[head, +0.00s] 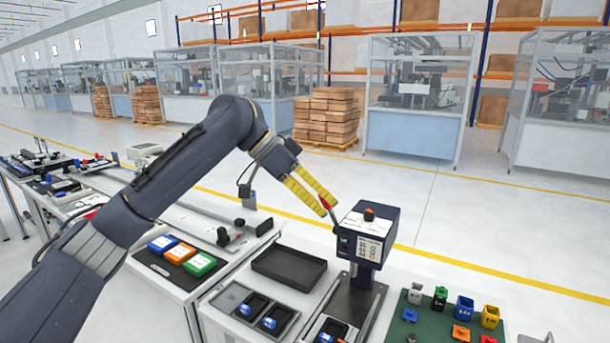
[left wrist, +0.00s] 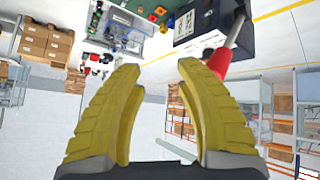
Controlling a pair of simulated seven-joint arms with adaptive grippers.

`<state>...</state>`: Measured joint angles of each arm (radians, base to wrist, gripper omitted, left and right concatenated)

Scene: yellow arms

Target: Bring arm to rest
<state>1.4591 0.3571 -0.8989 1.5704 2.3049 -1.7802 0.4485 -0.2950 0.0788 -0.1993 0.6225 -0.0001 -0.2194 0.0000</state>
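My left arm (head: 160,180) reaches in from the left in the head view. Its gripper (head: 328,207) has two yellow fingers at the red-handled lever of a dark press-like machine (head: 370,226). In the left wrist view the fingers (left wrist: 160,72) stand apart with a clear gap and nothing held between them. The red handle (left wrist: 216,62) shows just past the tip of the right-hand finger, outside the gap; whether they touch I cannot tell. My right gripper is not in view.
A black tray (head: 289,268) lies left of the machine. Blue, orange and green boxes (head: 180,253) sit on the left bench. A green mat (head: 425,325) with several small coloured parts lies at right. Stacked cartons (head: 328,118) and glass-walled cells (head: 420,90) stand behind. The floor between is clear.

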